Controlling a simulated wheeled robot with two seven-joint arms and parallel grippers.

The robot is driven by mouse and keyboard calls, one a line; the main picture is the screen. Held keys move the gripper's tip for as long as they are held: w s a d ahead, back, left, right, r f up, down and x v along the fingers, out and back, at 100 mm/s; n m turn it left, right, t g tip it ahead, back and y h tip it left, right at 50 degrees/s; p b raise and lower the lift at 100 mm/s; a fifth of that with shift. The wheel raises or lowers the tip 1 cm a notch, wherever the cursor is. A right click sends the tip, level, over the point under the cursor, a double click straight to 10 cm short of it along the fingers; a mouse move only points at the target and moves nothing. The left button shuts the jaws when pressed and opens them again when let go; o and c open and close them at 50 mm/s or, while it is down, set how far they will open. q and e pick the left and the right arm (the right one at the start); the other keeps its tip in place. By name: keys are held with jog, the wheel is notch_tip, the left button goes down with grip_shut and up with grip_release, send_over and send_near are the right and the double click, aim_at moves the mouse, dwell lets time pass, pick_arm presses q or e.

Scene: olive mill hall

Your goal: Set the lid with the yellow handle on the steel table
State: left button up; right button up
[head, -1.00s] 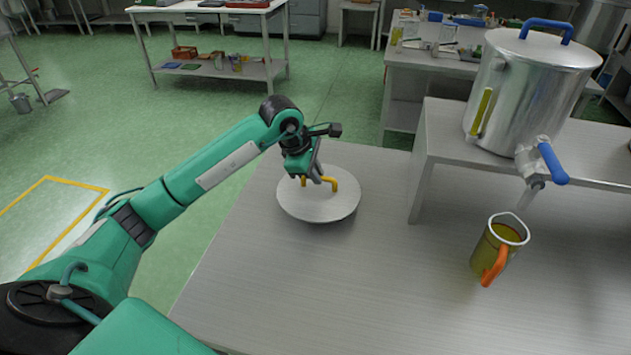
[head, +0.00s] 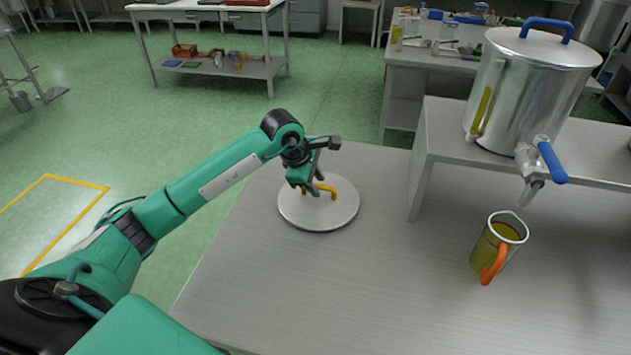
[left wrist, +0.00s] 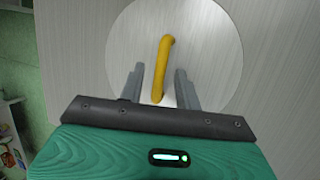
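The round pale metal lid (head: 318,215) lies flat on the steel table (head: 300,290), near its far left edge. Its yellow bar handle (head: 328,190) points up. My left gripper (head: 317,186) is over the lid, with its fingers at the handle. In the left wrist view, the lid (left wrist: 215,55) fills the middle. The two fingers of the left gripper (left wrist: 159,75) stand apart on either side of the yellow handle (left wrist: 162,60), with a gap on both sides. My right gripper is not in view.
A steel pot (head: 525,90) with a blue-handled lid and tap stands on a raised shelf (head: 440,130) at the right. A jug (head: 490,247) with an orange handle stands below the tap. The table front is clear.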

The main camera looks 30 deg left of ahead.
pick_arm(q)
jog(key=shift+r, duration=0.2)
jog(key=v, duration=0.5)
notch_tip(320, 180, up, 6)
jog(key=b, duration=0.2)
send_over(308, 200)
jog(key=s+a, duration=0.1)
jog(key=s, duration=0.2)
jog(key=shift+w+a, duration=0.15)
jog(key=shift+w, duration=0.1)
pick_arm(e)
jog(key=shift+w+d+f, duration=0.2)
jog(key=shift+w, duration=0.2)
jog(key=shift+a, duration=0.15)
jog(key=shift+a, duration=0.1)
